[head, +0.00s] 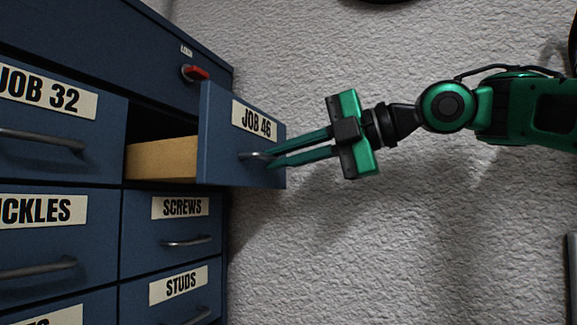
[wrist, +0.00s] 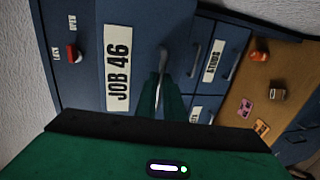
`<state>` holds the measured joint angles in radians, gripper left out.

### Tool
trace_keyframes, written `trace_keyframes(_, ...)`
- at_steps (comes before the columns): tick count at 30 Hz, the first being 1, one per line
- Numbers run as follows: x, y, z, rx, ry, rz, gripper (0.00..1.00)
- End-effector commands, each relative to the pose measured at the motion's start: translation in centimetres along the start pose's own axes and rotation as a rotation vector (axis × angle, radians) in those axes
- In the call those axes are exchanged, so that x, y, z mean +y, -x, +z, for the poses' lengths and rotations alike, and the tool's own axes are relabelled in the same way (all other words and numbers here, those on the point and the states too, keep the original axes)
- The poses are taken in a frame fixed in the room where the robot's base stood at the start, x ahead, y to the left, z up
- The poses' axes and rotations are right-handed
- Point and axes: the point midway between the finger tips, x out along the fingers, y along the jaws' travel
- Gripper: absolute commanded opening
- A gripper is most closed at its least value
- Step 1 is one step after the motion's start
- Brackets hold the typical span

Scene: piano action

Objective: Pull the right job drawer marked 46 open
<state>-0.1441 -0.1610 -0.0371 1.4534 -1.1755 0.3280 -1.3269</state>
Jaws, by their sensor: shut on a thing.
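The drawer marked JOB 46 (head: 222,135) is in the upper right of the blue cabinet in the head view. It stands pulled out, and its tan wooden side (head: 162,160) shows. My green gripper (head: 262,158) is shut on the metal handle of this drawer. In the wrist view the JOB 46 label (wrist: 117,68) is left of the handle (wrist: 162,88), which sits between my fingers. The drawer's inside is hidden.
The JOB 32 drawer (head: 50,155) is shut at the left. The SCREWS drawer (head: 170,230) and STUDS drawer (head: 172,290) are shut below. A red lock lever (head: 195,73) is above. A wooden surface with small objects (wrist: 262,88) shows in the wrist view.

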Motion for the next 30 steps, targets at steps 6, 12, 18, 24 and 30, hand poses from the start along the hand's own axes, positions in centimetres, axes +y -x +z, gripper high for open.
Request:
trace_keyframes(6,-0.27,0.07,-0.33,0.009,-0.002,-0.005,0.00)
trace_keyframes(12,-0.27,0.04,-0.33,0.009,-0.002,-0.005,0.00)
trace_keyframes(18,-0.22,-0.02,-0.37,0.010,-0.002,-0.004,0.26)
trace_keyframes(24,-0.09,0.00,-0.54,0.012,0.001,-0.002,0.26)
trace_keyframes(30,0.52,0.10,-0.51,0.012,0.002,0.000,0.26)
